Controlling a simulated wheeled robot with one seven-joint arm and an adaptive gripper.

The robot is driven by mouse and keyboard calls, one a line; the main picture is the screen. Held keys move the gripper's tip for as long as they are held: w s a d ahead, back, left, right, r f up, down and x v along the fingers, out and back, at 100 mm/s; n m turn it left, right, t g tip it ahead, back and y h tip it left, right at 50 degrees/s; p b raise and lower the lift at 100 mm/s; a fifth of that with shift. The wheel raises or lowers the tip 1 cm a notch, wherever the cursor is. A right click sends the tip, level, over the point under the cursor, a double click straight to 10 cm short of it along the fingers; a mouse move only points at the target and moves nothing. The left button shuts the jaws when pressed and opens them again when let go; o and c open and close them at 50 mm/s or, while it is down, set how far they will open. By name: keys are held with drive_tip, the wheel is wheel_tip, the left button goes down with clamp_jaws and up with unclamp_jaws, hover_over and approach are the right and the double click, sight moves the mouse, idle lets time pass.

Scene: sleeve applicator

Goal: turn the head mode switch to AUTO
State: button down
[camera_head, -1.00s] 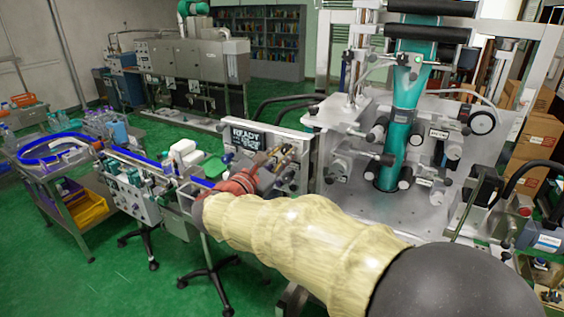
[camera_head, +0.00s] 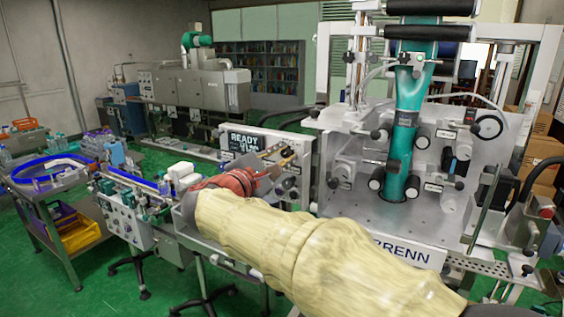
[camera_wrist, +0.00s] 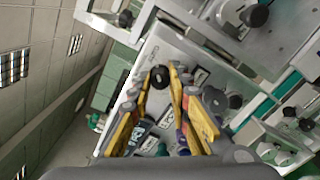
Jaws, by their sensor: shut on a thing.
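The control panel (camera_head: 235,155) is a grey plate with a dark display reading READY, left of the sleeve machine in the head view. My gripper (camera_head: 284,153) reaches its right part, and my arm covers the panel's lower side. In the wrist view my gripper (camera_wrist: 162,75) has its yellow fingers closed in on a round black knob (camera_wrist: 159,78) on the panel, which appears to be the head mode switch. Its AUTO mark and pointer direction cannot be read. Other dark knobs (camera_head: 290,183) sit below the fingertips in the head view.
The sleeve machine (camera_head: 345,225) with its teal tube (camera_head: 405,130) stands close on the right. A conveyor with bottles and a blue-railed table (camera_head: 45,170) are on the left.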

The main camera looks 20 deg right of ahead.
idle(0.3)
drive_tip(key=c, duration=1.8)
unclamp_jaws()
drive_tip(key=shift+o, duration=0.7)
drive_tip(key=v, duration=1.2)
